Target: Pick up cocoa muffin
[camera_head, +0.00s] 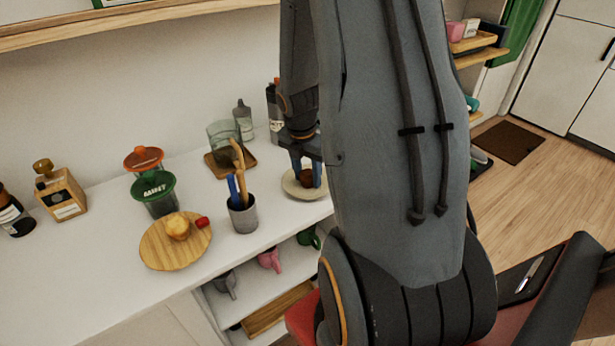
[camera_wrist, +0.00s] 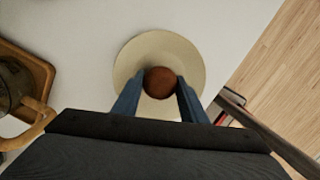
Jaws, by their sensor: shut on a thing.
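The cocoa muffin (camera_wrist: 159,81) is a small, round, dark brown thing over a cream plate (camera_wrist: 139,52) in the wrist view. My gripper (camera_wrist: 160,92) is shut on it, one blue-grey finger on each side. In the head view the muffin (camera_head: 306,179) shows between the fingertips of my gripper (camera_head: 305,176), at the plate (camera_head: 292,187). I cannot tell whether the muffin touches the plate. My arm covers the right side of the plate in the head view.
A grey cup (camera_head: 243,216) with utensils stands left of the plate. A wooden board (camera_head: 160,252) holds a yellowish muffin (camera_head: 177,226) and a small red thing. A glass (camera_head: 223,137) stands on a wooden tray (camera_head: 222,171) behind. The white counter (camera_head: 100,275) is clear at the front left.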

